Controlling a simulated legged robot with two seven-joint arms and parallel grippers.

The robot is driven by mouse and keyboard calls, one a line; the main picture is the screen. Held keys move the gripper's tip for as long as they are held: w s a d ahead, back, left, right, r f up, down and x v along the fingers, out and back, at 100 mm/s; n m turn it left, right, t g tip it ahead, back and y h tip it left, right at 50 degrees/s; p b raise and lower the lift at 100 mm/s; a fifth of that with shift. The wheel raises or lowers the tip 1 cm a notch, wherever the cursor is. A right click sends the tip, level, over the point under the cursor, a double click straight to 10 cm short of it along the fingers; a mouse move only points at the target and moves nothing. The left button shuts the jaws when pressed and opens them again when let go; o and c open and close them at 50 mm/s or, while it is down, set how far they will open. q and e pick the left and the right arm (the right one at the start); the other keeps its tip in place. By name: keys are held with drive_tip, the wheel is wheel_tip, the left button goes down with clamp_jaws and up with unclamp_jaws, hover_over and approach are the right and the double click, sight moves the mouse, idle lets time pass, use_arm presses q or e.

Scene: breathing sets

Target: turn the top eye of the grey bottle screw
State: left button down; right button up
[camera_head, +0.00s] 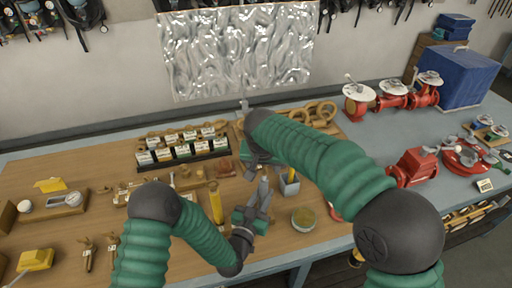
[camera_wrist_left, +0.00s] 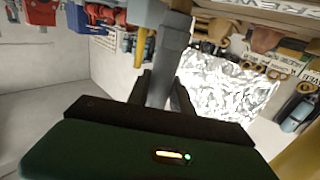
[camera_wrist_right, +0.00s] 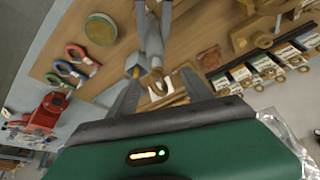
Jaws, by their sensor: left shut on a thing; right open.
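The grey bottle screw (camera_wrist_left: 170,60) stands between the fingers of my left gripper (camera_wrist_left: 160,95) in the left wrist view, which is shut on its body. In the head view my left gripper (camera_head: 262,200) is low at the middle, near the bench's front. My right gripper (camera_head: 260,170) comes down from above, just over it, with its fingers apart. In the right wrist view the bottle screw (camera_wrist_right: 155,48) lies ahead, its end in the gap of my right gripper (camera_wrist_right: 158,90). Whether the fingers touch the top eye is unclear.
A grey cup with a yellow item (camera_head: 289,186) stands close on the right, and a round tin (camera_head: 304,219) is near the front. A black rack of small boxes (camera_head: 183,153) is behind. Red valves (camera_head: 414,168) stand on the right. Yellow fittings (camera_head: 35,259) lie far left.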

drive_tip(key=m+h, duration=0.1)
drive_tip(key=m, duration=0.2)
drive_tip(key=shift+a+g, duration=0.1)
drive_tip(key=shift+g, duration=0.2)
drive_tip(key=s+a+r+m, duration=0.1)
drive_tip(key=s+r, duration=0.3)
drive_tip(key=r, duration=0.7)
drive_tip(key=shift+a+h, duration=0.3)
drive_tip(key=shift+a, duration=0.25)
drive_tip(key=shift+s, duration=0.1)
